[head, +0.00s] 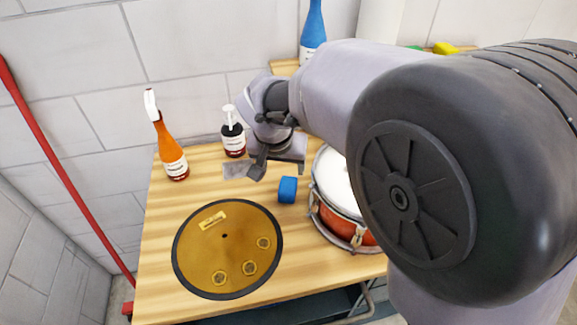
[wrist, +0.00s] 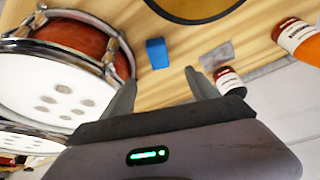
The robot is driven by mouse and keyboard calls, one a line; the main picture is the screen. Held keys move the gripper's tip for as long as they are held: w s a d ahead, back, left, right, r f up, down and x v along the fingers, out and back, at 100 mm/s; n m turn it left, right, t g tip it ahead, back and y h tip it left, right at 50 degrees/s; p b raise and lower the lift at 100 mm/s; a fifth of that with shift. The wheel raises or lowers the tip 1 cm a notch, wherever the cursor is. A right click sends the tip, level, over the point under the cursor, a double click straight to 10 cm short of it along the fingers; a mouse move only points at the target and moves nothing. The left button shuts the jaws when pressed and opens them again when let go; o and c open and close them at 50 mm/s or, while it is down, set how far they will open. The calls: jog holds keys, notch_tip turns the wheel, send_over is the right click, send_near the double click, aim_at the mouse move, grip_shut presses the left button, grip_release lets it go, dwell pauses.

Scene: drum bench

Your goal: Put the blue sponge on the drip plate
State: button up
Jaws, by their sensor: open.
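The blue sponge (head: 287,190) is a small block on the wooden table, left of the red drum. In the wrist view the sponge (wrist: 157,53) lies beyond the fingertips, apart from them. A thin, flat grey square, which looks like the drip plate (head: 236,170), lies in front of the dark pump bottle. It also shows in the wrist view (wrist: 217,54), right of the sponge, with nothing on it. My gripper (head: 278,168) is open and empty above the table, behind the sponge in the head view; its fingers also show in the wrist view (wrist: 160,78).
A black-rimmed gold disc (head: 228,245) covers the table's front left. The red drum (head: 342,222) stands right of the sponge. The dark pump bottle (head: 233,135) and an orange spray bottle (head: 170,150) stand at the back left. Bare wood surrounds the sponge on its left.

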jog(key=b, duration=0.3)
send_near(288, 186)
jog(key=x, duration=0.5)
jog(key=shift+w+a+f, duration=0.15)
jog(key=shift+w+a, duration=0.1)
jog(key=shift+w, duration=0.15)
jog(key=b+x, duration=0.2)
jog(key=x, duration=0.3)
jog(key=shift+s+d+f+b, duration=0.2)
jog(key=shift+s+b, duration=0.1)
jog(key=shift+b, duration=0.1)
jog(key=shift+r, duration=0.15)
